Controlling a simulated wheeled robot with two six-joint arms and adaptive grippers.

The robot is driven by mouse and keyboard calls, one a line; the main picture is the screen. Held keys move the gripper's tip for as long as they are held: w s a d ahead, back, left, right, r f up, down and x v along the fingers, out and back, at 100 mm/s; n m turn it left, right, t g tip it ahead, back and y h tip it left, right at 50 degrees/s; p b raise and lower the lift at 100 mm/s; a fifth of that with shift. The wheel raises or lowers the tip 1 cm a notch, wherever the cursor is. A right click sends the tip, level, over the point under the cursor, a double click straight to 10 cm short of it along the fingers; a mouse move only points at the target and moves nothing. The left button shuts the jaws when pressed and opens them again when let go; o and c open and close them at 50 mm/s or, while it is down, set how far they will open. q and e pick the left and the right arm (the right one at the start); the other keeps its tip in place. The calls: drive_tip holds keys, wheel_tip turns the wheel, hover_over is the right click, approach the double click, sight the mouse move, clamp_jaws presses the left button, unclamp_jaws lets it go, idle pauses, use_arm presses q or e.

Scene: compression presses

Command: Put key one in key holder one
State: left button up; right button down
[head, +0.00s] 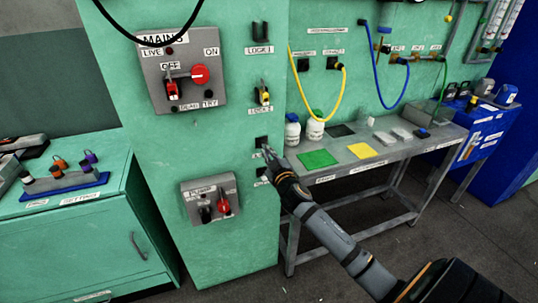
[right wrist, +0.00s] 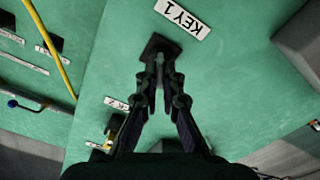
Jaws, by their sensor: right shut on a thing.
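Key holder one is a small black block on the green panel. It shows in the head view (head: 261,141) and in the right wrist view (right wrist: 158,44), beside the white KEY 1 label (right wrist: 182,19). My right gripper (head: 268,152) is right at the holder, and its fingertips (right wrist: 160,78) point at it in the wrist view. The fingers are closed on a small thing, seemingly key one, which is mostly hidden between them. I cannot tell whether the key touches or enters the holder. My left gripper is not in view.
Above the holder hangs a yellow padlock (head: 262,95) at LOCK 2. A MAINS switch box (head: 185,60) and a lower switch box (head: 211,199) are on the panel's left. A metal table (head: 390,158) with bottles and coloured mats stands right of the panel.

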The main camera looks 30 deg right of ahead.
drive_tip(key=shift+w, duration=0.15)
drive_tip(key=c, duration=1.4)
unclamp_jaws()
drive_tip(key=shift+c, duration=0.2)
drive_tip(key=shift+s, duration=0.35)
drive_tip(key=v, duration=1.1)
drive_tip(key=shift+s, duration=0.15)
